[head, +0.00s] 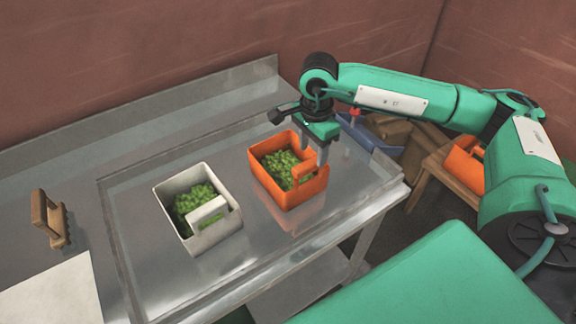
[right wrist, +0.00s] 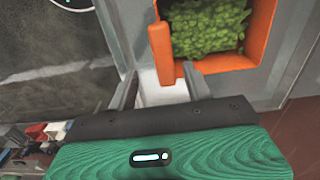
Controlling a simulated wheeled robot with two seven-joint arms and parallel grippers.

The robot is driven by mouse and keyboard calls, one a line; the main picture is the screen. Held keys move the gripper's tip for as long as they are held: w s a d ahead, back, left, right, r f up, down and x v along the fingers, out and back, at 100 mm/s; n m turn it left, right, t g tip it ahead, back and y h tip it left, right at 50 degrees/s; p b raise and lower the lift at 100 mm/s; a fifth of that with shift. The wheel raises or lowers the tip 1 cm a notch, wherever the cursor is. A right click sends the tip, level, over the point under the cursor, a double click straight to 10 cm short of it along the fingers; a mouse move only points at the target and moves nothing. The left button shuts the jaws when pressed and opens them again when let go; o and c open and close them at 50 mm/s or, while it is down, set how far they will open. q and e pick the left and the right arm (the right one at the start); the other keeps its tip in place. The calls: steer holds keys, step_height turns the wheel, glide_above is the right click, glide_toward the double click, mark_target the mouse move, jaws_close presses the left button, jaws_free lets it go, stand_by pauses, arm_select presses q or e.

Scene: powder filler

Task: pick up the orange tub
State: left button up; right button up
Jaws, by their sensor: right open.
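The orange tub (head: 286,192) stands upright on the metal table, with green leafy pieces inside. It has a raised orange handle on its right front side. My right gripper (head: 311,156) is above the tub's right side, pointing down, its fingers by the handle. In the right wrist view the tub (right wrist: 249,42) is at the top, and the open fingers of my right gripper (right wrist: 160,88) are just below its handle (right wrist: 162,54). I cannot tell whether the fingers touch the handle. My left gripper is not in view.
A white tub (head: 204,243) of similar greens stands left of the orange one. A wooden brush-like object (head: 52,220) and a white sheet (head: 55,294) lie further left. Another orange container (head: 464,168) sits on a wooden stand at the right. The table's front is clear.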

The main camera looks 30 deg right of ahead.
mark_target(310, 162)
steer(key=shift+f, duration=0.3)
steer(key=f+p, duration=0.3)
steer(key=f, duration=0.1)
steer(key=shift+w, duration=0.2)
steer(key=shift+f, duration=0.65)
jaws_close()
